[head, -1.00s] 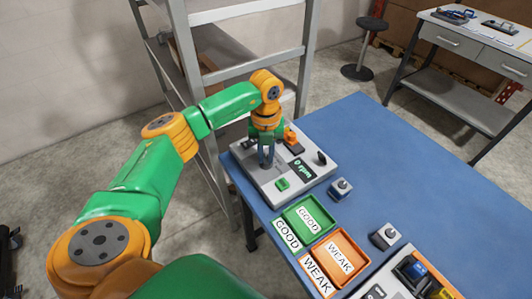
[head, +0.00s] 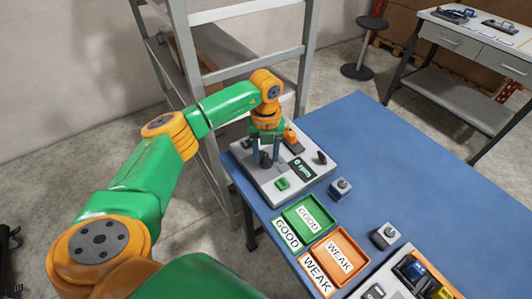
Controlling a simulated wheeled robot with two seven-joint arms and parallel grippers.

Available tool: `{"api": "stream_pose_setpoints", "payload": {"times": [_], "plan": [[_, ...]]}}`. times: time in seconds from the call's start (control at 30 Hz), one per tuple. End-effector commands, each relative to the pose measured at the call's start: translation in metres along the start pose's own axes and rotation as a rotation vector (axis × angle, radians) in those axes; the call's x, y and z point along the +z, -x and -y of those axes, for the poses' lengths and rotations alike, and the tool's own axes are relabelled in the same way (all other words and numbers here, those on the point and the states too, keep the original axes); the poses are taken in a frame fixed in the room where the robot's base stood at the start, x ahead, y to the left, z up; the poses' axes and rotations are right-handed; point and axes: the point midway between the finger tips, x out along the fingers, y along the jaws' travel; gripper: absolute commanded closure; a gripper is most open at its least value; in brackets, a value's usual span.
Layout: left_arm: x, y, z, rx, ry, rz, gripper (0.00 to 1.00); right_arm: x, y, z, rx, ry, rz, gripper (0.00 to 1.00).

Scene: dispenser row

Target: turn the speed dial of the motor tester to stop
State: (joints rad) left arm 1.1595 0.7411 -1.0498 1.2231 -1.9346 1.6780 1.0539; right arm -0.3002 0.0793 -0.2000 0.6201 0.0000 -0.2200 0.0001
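The motor tester (head: 266,188) is a light grey flat box on the left end of the blue table. A dark display (head: 302,169) on it shows green "rpm" lettering; the figure is too small to read surely. A small black dial (head: 266,161) stands on its top, left of the display. My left gripper (head: 265,160) points down over the tester. Its two fingers are apart, one on each side of the dial, and I cannot tell whether they touch it. Which way the dial points is not clear. My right gripper is not in view.
A green button (head: 283,184), a black lever (head: 321,158) and an orange part (head: 290,136) are on the tester. A green GOOD tray (head: 287,233) and orange WEAK tray (head: 318,276) stand in front. Small grey motors (head: 340,189) sit nearby. The table's (head: 400,160) middle is clear.

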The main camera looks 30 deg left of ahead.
Motion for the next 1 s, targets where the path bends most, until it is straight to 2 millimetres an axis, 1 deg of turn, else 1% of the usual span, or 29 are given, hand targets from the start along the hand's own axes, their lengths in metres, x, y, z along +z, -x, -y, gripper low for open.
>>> {"api": "stream_pose_setpoints", "payload": {"times": [0.1, 0.17, 0.27, 0.4, 0.53, 0.63, 1.0], "plan": [[0.0, 0.0, 0.0, 0.0, -0.001, -0.001, 0.53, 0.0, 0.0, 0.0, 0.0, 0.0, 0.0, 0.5], [0.0, 0.003, 0.001, -0.002, -0.001, 0.001, 0.53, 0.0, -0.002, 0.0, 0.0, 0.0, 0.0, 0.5], [0.001, 0.02, 0.001, -0.004, -0.001, 0.004, 0.53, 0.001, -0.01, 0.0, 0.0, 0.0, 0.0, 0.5], [0.001, 0.051, 0.001, -0.003, 0.0, 0.004, 0.53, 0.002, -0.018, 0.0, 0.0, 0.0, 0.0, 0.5], [0.0, 0.067, 0.0, -0.002, 0.0, 0.001, 0.53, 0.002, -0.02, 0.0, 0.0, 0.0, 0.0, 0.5], [0.0, 0.071, 0.0, 0.0, 0.0, 0.0, 0.53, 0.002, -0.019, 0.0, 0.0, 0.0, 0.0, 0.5], [0.0, 0.071, 0.0, 0.0, 0.0, -0.001, 0.53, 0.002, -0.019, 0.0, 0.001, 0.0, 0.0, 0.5]]}}
